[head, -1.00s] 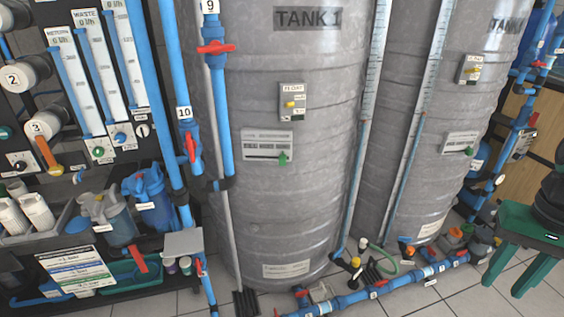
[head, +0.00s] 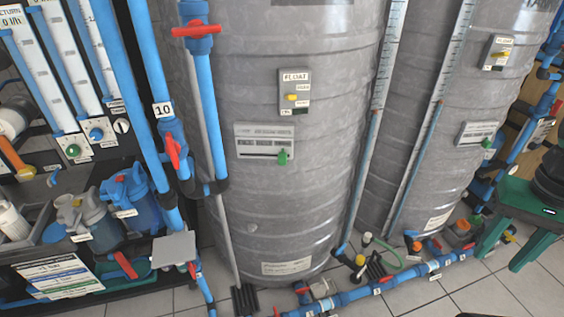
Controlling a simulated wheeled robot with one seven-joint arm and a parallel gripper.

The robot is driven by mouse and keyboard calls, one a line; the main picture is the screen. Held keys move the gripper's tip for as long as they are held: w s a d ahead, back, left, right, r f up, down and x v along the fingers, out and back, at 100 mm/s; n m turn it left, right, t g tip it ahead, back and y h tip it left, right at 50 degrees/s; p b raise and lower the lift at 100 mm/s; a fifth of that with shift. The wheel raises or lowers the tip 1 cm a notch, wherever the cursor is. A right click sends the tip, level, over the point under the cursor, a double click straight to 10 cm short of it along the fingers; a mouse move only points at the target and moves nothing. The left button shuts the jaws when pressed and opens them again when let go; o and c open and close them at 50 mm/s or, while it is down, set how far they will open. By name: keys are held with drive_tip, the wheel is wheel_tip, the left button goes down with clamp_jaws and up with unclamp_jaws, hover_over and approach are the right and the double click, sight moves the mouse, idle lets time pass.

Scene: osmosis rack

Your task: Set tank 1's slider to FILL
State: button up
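Tank 1 (head: 290,190) is the large grey ribbed tank in the middle of the head view. Its slider panel (head: 264,136) is a pale plate with a dark horizontal slot and small print that I cannot read. The green slider knob (head: 283,157) sits at the right end of that slot. Above it is a grey FLOAT box (head: 295,92) with a yellow knob. My gripper is not in view.
A second tank (head: 455,120) with its own panel (head: 478,134) stands to the right. Blue pipes with red valve handles (head: 196,30) run left of tank 1. A blue floor pipe (head: 390,284) crosses in front. A green stool (head: 530,215) is at the right.

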drive_tip(key=w+a+f+n+t+h, duration=0.1)
drive_tip(key=w+a+f+n+h, duration=0.1)
drive_tip(key=w+f+n+h, duration=0.4)
drive_tip(key=w+a+f+n+t+h, duration=0.15)
drive_tip(key=w+f+n, duration=0.25)
drive_tip(key=w+n, duration=0.6)
drive_tip(key=n+t+y, duration=0.6)
drive_tip(key=n+t, duration=1)
drive_tip(key=n, duration=1)
approach(282, 161)
drive_tip(key=w, duration=0.9)
drive_tip(key=shift+w+d+r, duration=0.15)
drive_tip(key=shift+w+d, duration=0.05)
drive_tip(key=shift+d, duration=0.2)
